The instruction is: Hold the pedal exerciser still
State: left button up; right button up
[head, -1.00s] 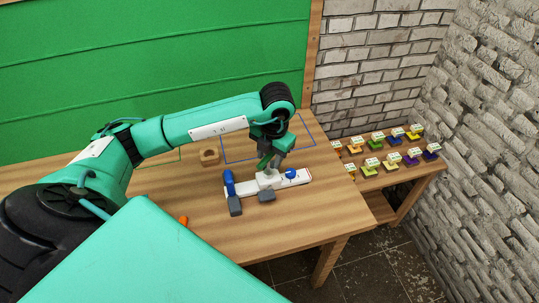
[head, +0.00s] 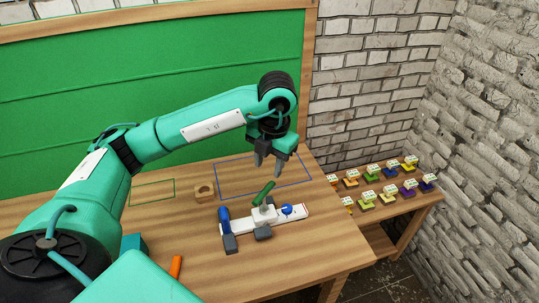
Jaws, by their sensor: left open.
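The pedal exerciser (head: 290,217) lies on the wooden table, a long white base with grey feet, a blue upright part at its left end and a blue knob towards its right. A green bar (head: 263,194) stands tilted at its middle. My left gripper (head: 270,166) is open above and behind the exerciser, its fingers pointing down. The fingertips look clear of the green bar, with nothing between them. My right gripper is not in view.
An orange piece (head: 176,267) lies nearer the front. Blue (head: 222,163) and green outlines mark the table. Several coloured pieces sit on a lower side table (head: 405,208) at right, by the brick walls.

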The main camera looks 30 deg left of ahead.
pick_arm(q)
notch_tip(320, 180, up, 2)
jog(key=shift+d+r, duration=0.1)
jog(key=shift+r, duration=0.1)
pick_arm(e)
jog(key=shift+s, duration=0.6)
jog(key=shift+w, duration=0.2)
pick_arm(q)
jog(key=shift+f, duration=0.1)
